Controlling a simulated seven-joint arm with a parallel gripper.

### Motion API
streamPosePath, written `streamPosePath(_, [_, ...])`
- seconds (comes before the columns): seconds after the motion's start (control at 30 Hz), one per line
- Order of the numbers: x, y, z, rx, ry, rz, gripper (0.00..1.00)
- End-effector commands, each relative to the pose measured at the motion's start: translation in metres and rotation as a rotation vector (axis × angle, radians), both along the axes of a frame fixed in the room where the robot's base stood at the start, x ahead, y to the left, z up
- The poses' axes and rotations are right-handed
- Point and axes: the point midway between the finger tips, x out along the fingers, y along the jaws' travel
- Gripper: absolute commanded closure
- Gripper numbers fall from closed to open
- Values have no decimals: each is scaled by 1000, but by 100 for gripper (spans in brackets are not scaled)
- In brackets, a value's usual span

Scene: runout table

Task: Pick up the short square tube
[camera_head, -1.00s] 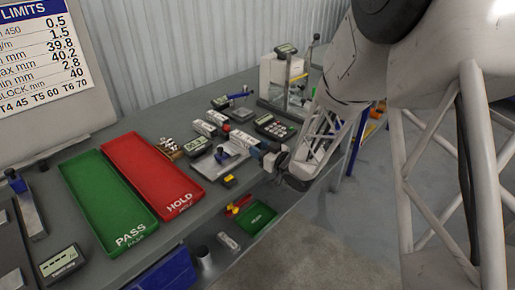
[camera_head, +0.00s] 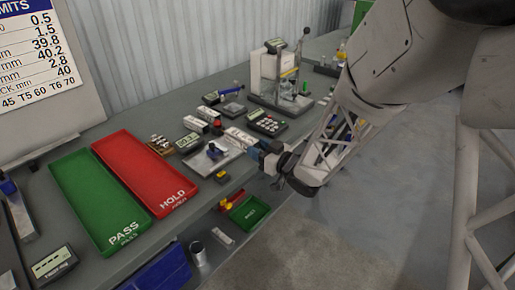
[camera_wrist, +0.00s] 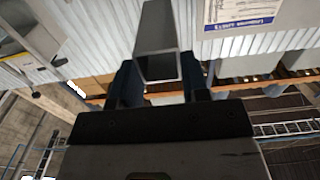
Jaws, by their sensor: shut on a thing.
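A grey, hollow square tube (camera_wrist: 155,32) stands between my gripper's fingers in the wrist view. Its open square end faces the camera and its length runs away toward the top of the picture. My gripper (camera_wrist: 160,82) is shut on this tube, with one dark finger against each side. In the head view my gripper (camera_head: 268,152) is at the front edge of the bench, right of the small instruments. The tube cannot be told apart clearly there.
A green PASS tray (camera_head: 84,198) and a red HOLD tray (camera_head: 137,168) lie on the bench (camera_head: 118,108). A keypad device (camera_head: 267,123), a measuring stand (camera_head: 281,98) and small gauges crowd the area behind my gripper. A small green tray (camera_head: 249,212) sits lower down, below the bench edge.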

Motion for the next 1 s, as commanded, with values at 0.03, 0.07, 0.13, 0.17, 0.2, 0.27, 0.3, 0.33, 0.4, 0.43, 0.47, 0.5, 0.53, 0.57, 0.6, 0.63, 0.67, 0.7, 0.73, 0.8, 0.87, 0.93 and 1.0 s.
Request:
streamPosePath(0.03, [0, 0, 0, 0, 0, 0, 89])
streamPosePath(0.07, [-1, 0, 0, 0, 0, 0, 89])
streamPosePath(0.13, [-1, 0, 0, 0, 0, 0, 89])
streamPosePath(0.17, [-1, 0, 0, 0, 0, 0, 89])
streamPosePath(0.2, [-1, 0, 0, 0, 0, 0, 89])
streamPosePath(0.27, [-1, 0, 0, 0, 0, 0, 89])
streamPosePath(0.3, [-1, 0, 0, 0, 0, 0, 89])
streamPosePath(0.33, [-1, 0, 0, 0, 0, 0, 89])
streamPosePath(0.4, [-1, 0, 0, 0, 0, 0, 89])
streamPosePath(0.43, [-1, 0, 0, 0, 0, 0, 89])
streamPosePath(0.47, [-1, 0, 0, 0, 0, 0, 89])
streamPosePath(0.5, [-1, 0, 0, 0, 0, 0, 89])
streamPosePath(0.53, [-1, 0, 0, 0, 0, 0, 89])
streamPosePath(0.57, [-1, 0, 0, 0, 0, 0, 89])
streamPosePath(0.6, [-1, 0, 0, 0, 0, 0, 89])
streamPosePath(0.63, [-1, 0, 0, 0, 0, 0, 89])
streamPosePath(0.67, [-1, 0, 0, 0, 0, 0, 89])
streamPosePath(0.7, [-1, 0, 0, 0, 0, 0, 89])
streamPosePath(0.73, [0, 0, 0, 0, 0, 0, 89])
streamPosePath(0.8, [0, -1, 0, 0, 0, -1, 89])
streamPosePath(0.87, [1, -2, -1, 0, 0, -3, 89])
streamPosePath(0.93, [3, -5, -2, 1, 1, -8, 89])
streamPosePath(1.0, [5, -10, -4, 0, 1, -15, 89])
